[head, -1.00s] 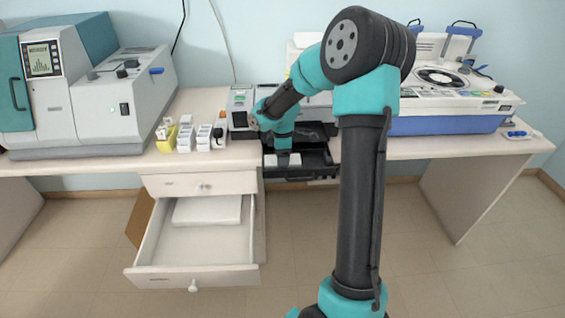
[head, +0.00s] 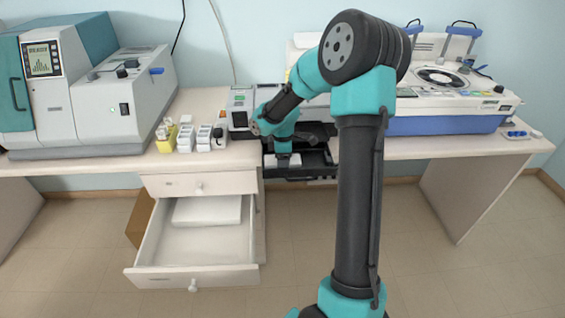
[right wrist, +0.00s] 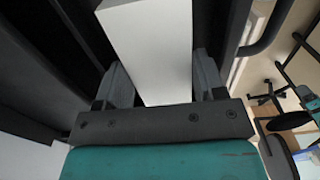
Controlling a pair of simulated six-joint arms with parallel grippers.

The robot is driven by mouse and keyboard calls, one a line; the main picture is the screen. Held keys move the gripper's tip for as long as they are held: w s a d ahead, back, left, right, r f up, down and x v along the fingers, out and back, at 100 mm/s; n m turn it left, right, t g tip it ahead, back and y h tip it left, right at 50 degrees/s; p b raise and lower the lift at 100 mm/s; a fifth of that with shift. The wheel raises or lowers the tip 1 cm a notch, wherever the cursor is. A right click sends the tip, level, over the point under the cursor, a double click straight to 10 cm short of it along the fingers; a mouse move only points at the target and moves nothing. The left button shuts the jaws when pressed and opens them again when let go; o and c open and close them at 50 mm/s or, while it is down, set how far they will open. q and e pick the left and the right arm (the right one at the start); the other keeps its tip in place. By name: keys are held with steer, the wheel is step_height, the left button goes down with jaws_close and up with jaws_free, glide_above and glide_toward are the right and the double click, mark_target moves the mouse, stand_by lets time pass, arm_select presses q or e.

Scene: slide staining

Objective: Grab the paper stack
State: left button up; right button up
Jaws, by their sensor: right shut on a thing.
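My right gripper (head: 284,166) reaches down into this tray from above. In the right wrist view its two fingers (right wrist: 162,75) stand on either side of a white paper stack (right wrist: 152,45), and the gripper is shut on it. The stack's far end runs out of the top of that view. In the head view the fingertips are small and partly hidden. My left gripper is not in view.
An open drawer (head: 190,278) below the bench holds a flat white slab (head: 207,209). Small white and yellow containers (head: 185,138) stand left of the tray. A grey machine (head: 120,100) is at left, and a white-and-blue machine (head: 445,120) at right.

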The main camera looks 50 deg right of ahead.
steer(key=shift+r, duration=0.2)
step_height(320, 180, up, 2)
steer(key=shift+s+a+r, duration=0.2)
steer(key=shift+a+r, duration=0.05)
steer(key=shift+r, duration=0.4)
steer(key=s+a+r, duration=0.1)
steer(key=s+a, duration=0.9)
steer(key=a, duration=0.1)
steer(key=shift+a+r, duration=0.15)
steer(key=shift+a, duration=0.15)
